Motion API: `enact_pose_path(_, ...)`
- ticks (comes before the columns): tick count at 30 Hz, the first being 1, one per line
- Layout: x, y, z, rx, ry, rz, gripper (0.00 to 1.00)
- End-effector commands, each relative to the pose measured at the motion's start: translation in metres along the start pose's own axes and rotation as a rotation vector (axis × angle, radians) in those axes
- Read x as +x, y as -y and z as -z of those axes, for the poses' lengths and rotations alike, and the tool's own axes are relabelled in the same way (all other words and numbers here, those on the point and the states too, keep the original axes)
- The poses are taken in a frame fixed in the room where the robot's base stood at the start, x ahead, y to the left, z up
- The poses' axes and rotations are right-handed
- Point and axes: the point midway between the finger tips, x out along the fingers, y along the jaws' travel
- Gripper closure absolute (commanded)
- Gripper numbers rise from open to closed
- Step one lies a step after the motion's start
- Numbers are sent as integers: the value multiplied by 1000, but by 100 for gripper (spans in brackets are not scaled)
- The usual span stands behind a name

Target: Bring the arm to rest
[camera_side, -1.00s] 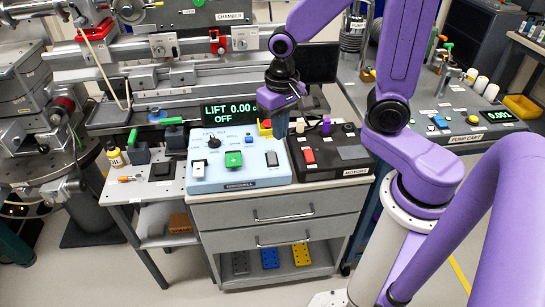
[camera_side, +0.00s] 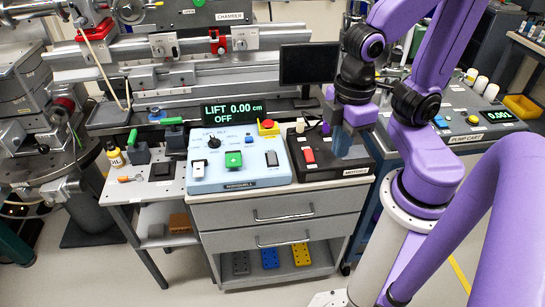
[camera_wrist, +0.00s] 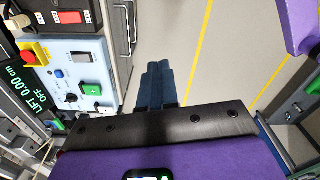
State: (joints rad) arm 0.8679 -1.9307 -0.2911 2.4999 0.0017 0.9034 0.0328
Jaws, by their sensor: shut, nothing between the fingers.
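My purple arm is folded at the right of the side view, its wrist above the right part of the bench. My gripper (camera_side: 343,143) points down with its blue fingers in front of the black motors box (camera_side: 328,167); whether it touches the box cannot be told. In the wrist view the blue fingers of my gripper (camera_wrist: 158,68) lie together with nothing between them. The light blue control box (camera_side: 237,180) stands left of the gripper, with a green switch, a black knob and a red mushroom button on yellow. Its display (camera_side: 233,112) reads LIFT 0.00 cm, OFF.
A dark monitor (camera_side: 308,64) stands behind the boxes. The chamber rail (camera_side: 190,72) runs along the back. A pump cart (camera_side: 470,125) with a display reading 0.001 is at the right. Open floor shows in the wrist view.

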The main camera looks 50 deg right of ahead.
Motion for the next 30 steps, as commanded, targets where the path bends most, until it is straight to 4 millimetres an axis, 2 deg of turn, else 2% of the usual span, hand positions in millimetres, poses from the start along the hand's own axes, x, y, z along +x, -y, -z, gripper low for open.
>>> enact_pose_path(6, -2, 8, -7, -72, 0, 1, 100)
enact_pose_path(30, -2, 8, -6, -69, -1, 1, 100)
